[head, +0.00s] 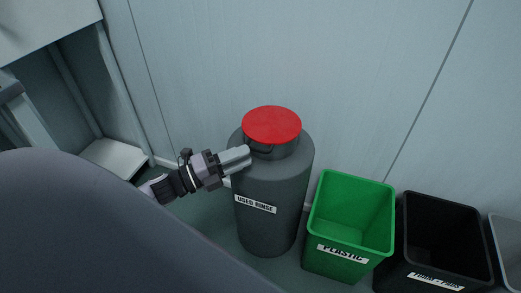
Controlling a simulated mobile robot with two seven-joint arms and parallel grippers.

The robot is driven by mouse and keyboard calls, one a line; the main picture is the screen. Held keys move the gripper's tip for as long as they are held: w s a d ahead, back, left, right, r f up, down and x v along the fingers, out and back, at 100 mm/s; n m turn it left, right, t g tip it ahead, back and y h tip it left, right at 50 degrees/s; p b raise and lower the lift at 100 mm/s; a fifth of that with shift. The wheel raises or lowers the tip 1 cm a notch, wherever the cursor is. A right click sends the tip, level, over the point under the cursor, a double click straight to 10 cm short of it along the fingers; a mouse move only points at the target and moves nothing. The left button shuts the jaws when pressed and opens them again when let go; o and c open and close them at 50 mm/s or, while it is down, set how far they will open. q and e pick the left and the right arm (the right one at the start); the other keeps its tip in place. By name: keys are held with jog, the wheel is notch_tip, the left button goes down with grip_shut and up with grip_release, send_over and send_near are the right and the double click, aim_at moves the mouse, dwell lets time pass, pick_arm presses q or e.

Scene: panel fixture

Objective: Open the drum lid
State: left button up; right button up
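A dark grey drum (272,205) stands on the floor against the wall, with a label that seems to read "USED RINSE". Its round red lid (272,124) lies flat on the drum's neck. My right gripper is not in view.
A green bin (325,215) labelled "PLASTIC" stands right of the drum. A black bin (408,235) and part of a grey bin (508,232) follow further right. A bench frame (125,92) stands at the left. The wall is close behind the drum.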

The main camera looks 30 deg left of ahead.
aim_at(258, 150)
pick_arm(q)
jog(key=shift+b+x, duration=0.35)
jog(key=shift+x, duration=2.2)
jog(key=shift+c, duration=0.4)
grip_shut()
